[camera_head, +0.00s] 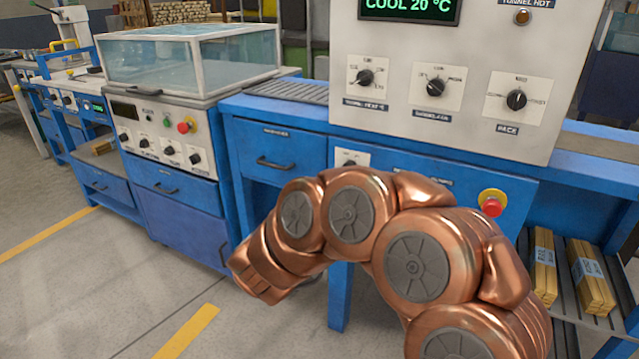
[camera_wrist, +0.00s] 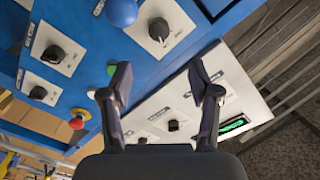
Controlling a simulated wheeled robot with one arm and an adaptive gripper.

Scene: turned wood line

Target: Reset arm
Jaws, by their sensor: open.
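My copper arm reaches across the lower right of the head view, bent in front of a blue workbench (camera_head: 265,135), with its far end low near the middle. My gripper (camera_wrist: 163,85) shows in the wrist view with its two dark fingers spread apart and nothing between them. Behind the fingers are a blue panel (camera_wrist: 90,45) and a white control panel (camera_wrist: 150,122) with black knobs. I cannot tell from the wrist view how far the fingertips are from the panels. The fingers are not visible in the head view.
A white control box (camera_head: 400,60) with three knobs and a "COOL 20 °C" display (camera_head: 410,8) stands above the bench. A red stop button (camera_head: 492,203) is close to my arm. Wood bundles (camera_head: 590,280) lie on a lower shelf at right. Open floor (camera_head: 110,280) is at left.

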